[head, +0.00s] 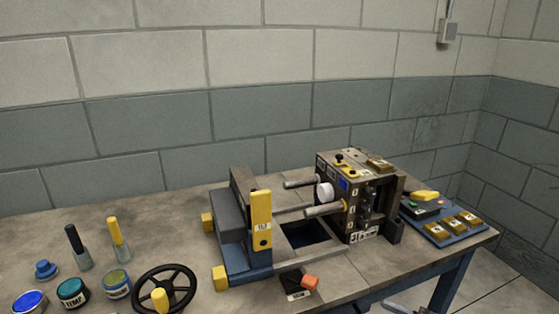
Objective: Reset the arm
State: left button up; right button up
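Neither of my grippers shows in the head view, and no arm of mine can be made out for sure. On the workbench (185,212) stands a mould machine. Its right half is a dark metal block (340,200) with guide pins and a white round knob (323,192). Its left half is a grey plate block (232,222) on a blue base, with an upright yellow lever (261,219). The two halves stand apart with a dark opening (305,235) between them.
A black handwheel (165,287), several round buttons or jars (73,293) and two stick-handled tools (116,236) are at the left. An orange-ended black switch (297,284) lies in front. A blue tray (440,232) with brass blocks is at the right. The back-left bench top is clear.

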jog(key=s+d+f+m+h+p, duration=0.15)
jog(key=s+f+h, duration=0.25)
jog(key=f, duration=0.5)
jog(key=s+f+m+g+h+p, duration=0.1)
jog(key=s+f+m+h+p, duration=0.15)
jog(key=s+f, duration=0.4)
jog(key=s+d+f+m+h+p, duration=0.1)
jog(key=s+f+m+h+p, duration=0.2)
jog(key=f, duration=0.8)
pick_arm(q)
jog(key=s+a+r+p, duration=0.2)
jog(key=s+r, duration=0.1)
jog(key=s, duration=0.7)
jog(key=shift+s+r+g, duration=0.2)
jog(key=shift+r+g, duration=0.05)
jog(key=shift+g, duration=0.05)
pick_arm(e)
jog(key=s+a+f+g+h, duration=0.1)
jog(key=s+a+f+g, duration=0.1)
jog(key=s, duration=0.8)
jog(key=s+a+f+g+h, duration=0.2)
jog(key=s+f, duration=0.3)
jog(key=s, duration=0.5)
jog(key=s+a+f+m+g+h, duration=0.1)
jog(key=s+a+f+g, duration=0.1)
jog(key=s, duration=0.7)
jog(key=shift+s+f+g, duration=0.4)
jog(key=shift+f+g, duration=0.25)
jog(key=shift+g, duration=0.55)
